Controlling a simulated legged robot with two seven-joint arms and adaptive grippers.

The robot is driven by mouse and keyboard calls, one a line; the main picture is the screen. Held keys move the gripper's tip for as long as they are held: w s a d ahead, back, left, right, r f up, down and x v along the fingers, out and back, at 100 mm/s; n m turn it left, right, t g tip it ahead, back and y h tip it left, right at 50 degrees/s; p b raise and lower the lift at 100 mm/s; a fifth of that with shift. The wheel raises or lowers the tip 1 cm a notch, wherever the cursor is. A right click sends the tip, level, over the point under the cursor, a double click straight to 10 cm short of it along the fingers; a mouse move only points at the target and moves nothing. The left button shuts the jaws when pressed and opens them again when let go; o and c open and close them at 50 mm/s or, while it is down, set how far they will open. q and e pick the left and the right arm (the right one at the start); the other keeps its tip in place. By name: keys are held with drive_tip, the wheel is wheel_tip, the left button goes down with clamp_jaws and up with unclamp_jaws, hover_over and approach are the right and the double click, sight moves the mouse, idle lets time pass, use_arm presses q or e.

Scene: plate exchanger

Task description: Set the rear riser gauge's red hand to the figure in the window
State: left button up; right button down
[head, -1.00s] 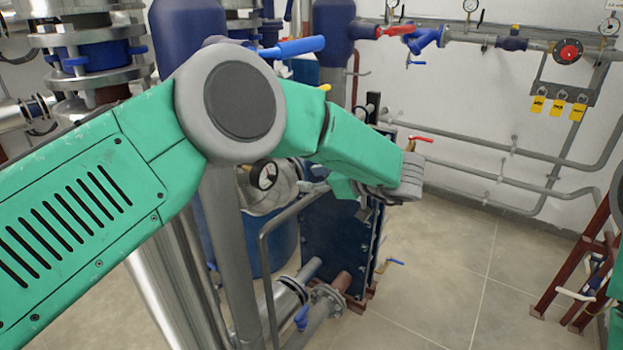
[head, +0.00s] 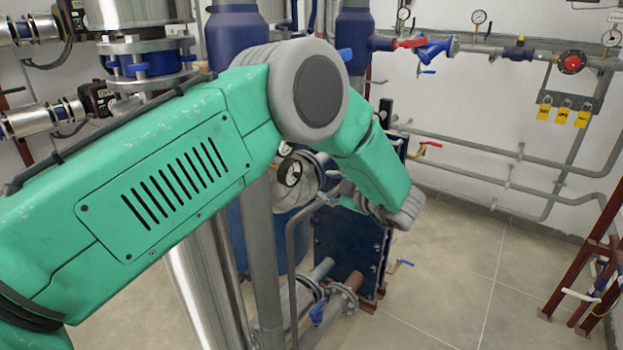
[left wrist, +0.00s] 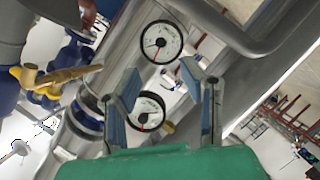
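Two round white-faced gauges show in the left wrist view: an upper gauge (left wrist: 161,42) and a lower gauge (left wrist: 147,112), each with a dark rim and a small red hand. I cannot tell which is the rear riser gauge, and no window figure is readable. My left gripper (left wrist: 165,88) is open, its two blue-padded fingers apart. The lower gauge shows between and partly behind the fingers; the upper one lies beyond the tips. In the head view one gauge (head: 290,172) shows just below my left arm, and my left gripper (head: 340,195) is partly hidden by its wrist. My right gripper is out of view.
Grey vertical pipes (head: 262,260) stand beside the gauge. The dark blue plate exchanger (head: 345,245) stands behind my left wrist. A yellow-handled valve (left wrist: 62,75) is left of the fingers in the wrist view.

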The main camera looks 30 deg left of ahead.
sight(300, 176)
use_arm(q)
drive_tip(key=p+x, duration=0.2)
drive_tip(key=x, duration=0.9)
drive_tip(key=shift+s+a+r, duration=0.15)
drive_tip(key=shift+a, duration=0.05)
drive_tip(key=shift+s, duration=0.1)
drive_tip(key=shift+d, duration=0.1)
clamp_jaws()
